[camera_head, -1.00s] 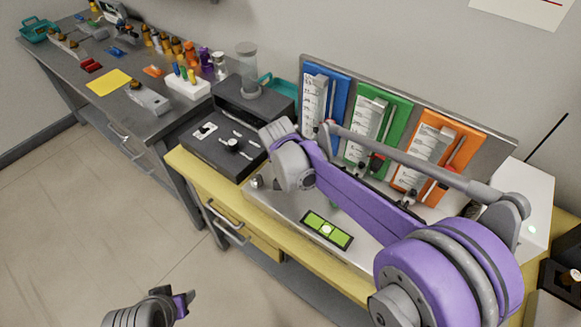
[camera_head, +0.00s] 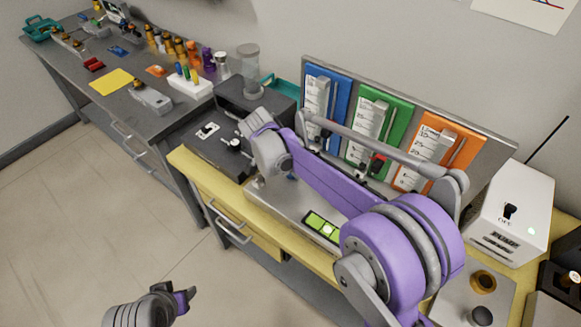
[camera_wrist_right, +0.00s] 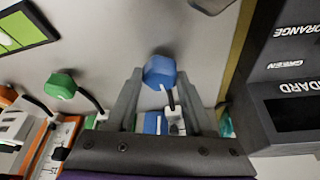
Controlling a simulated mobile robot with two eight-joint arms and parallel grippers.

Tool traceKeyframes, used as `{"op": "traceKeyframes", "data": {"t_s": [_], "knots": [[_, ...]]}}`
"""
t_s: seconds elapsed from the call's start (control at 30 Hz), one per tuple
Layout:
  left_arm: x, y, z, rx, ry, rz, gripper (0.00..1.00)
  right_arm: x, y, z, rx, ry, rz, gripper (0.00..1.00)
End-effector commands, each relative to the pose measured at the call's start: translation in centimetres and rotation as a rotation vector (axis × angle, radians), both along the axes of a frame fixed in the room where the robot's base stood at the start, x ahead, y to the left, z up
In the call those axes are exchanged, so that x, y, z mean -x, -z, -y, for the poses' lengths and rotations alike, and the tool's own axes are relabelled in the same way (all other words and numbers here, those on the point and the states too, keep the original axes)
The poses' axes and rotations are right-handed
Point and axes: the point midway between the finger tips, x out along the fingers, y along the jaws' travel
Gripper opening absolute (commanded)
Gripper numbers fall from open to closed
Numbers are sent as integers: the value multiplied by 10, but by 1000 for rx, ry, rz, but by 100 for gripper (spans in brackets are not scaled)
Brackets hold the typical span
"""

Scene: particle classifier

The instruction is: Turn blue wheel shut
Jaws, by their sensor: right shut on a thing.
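The blue wheel (camera_wrist_right: 159,71) shows in the right wrist view on a short dark stem, with a blue panel part (camera_wrist_right: 154,122) behind it. My right gripper (camera_wrist_right: 160,76) has one finger on each side of the blue wheel and is shut on it. In the head view my right arm hides the gripper and most of the wheel area. The blue panel (camera_head: 343,92) with its white scale stands on the back board. My left gripper (camera_head: 186,298) hangs low, away from the bench; its jaw opening is unclear.
A green wheel (camera_wrist_right: 61,86) sits beside the blue one. Green (camera_head: 397,115) and orange (camera_head: 455,150) panels stand to the right. A dark control box (camera_head: 215,145) and a green level display (camera_head: 321,226) are close by. A white box (camera_head: 510,215) stands at right.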

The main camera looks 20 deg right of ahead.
Motion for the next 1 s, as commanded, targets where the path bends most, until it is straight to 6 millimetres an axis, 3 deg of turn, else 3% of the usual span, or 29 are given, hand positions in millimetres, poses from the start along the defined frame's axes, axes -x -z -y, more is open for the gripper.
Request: {"op": "traceKeyframes", "data": {"t_s": [0.5, 0.53, 0.6, 0.7, 1.0], "knots": [[0, 0, 0, 0, 0, 0, 50, 0, 0, -1, -1, 19, 0, 0], [0, 0, 0, 0, 0, 0, 50, 0, 0, -1, -1, 19, 0, 55], [0, 0, 0, 0, 0, 0, 50, 0, 0, -1, -1, 19, 0, 68], [0, 0, 0, 0, 0, 0, 50, 0, 0, -1, -1, 19, 0, 82], [0, 0, 0, 0, 0, 0, 50, 0, -2, -1, -1, 18, 0, 82]]}}
